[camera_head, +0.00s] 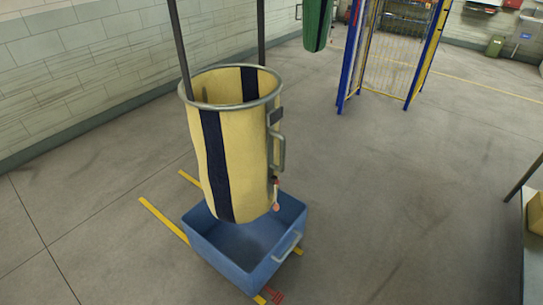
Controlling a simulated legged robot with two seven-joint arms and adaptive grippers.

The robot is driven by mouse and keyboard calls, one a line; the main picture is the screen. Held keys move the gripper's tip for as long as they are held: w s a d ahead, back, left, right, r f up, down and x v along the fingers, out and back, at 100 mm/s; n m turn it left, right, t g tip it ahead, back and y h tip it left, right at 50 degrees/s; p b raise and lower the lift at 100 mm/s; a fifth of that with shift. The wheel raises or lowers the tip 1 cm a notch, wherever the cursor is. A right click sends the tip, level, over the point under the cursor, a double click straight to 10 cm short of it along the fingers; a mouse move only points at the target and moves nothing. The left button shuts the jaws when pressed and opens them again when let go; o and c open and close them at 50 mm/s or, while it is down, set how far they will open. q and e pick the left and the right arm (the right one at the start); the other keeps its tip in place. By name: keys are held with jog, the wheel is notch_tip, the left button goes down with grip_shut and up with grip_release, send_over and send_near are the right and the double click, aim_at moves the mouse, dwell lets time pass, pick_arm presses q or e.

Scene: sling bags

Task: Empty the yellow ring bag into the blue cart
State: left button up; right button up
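The yellow ring bag (233,150) hangs upright from two dark straps or bars, with a grey metal ring around its open top. It has dark blue vertical stripes and a grey handle on its right side. A small reddish pull (276,206) hangs low on that side. The blue cart (261,275) stands on the floor below the bag, its open top partly covered by the bag's lower end. The part of the cart's inside that shows looks empty. The bag's contents and its underside are hidden. Neither of my grippers is in view.
Yellow floor lines (160,217) run beside the cart. A green bag (317,25) hangs farther back. A blue and yellow frame with mesh (397,50) stands behind to the right. A table edge with a yellow item (536,215) is at the far right. Open floor lies right of the cart.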

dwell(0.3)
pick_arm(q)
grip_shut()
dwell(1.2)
